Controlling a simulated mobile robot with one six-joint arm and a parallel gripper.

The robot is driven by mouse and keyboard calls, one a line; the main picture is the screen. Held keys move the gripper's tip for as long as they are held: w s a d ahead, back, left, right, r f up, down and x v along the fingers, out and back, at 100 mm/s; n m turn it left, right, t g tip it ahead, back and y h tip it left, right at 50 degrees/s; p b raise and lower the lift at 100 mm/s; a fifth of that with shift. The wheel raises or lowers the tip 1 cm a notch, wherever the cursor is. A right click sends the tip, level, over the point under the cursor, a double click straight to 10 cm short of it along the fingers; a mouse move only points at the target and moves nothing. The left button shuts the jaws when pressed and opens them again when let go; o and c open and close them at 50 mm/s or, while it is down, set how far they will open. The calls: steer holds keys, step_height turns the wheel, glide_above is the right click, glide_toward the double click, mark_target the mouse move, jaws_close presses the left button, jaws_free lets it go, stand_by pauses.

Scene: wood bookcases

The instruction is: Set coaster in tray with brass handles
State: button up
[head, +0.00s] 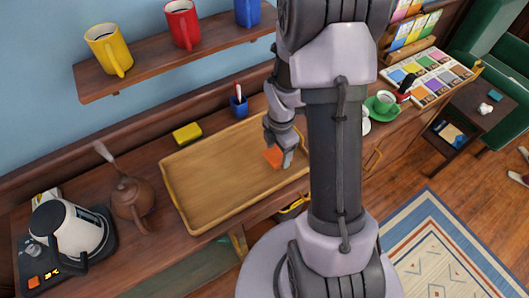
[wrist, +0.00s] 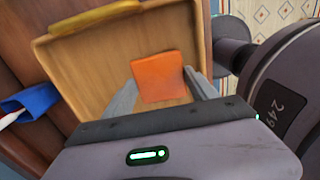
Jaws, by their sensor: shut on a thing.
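The coaster (wrist: 160,77) is an orange square, held between the two fingers of my gripper (wrist: 160,92) in the wrist view. In the head view the coaster (head: 273,157) shows partly behind my gripper (head: 279,148). The tray (head: 215,185) is a light wooden rectangle with raised edges on the counter. My gripper is shut on the coaster over the tray's right end. I cannot tell how far the coaster is above the tray floor. A brass handle (wrist: 95,18) shows at one end of the tray in the wrist view.
A brown teapot (head: 132,198) and a kettle (head: 75,228) stand left of the tray. A yellow sponge (head: 187,133) and a blue cup (head: 239,104) sit behind it. A shelf with mugs (head: 108,47) hangs above. The tray floor is otherwise clear.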

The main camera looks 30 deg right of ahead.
mark_target(269, 150)
steer(key=w, duration=0.3)
steer(key=shift+w+a+f, duration=0.25)
steer(key=shift+w, duration=0.15)
steer(key=shift+w+f+b, duration=0.2)
steer(key=shift+f+b, duration=0.1)
steer(key=shift+b, duration=0.1)
steer(key=shift+f+b, duration=0.65)
steer(key=shift+f, duration=0.75)
steer(key=shift+f, duration=0.15)
steer(key=o, duration=1.4)
steer(key=shift+o, duration=0.2)
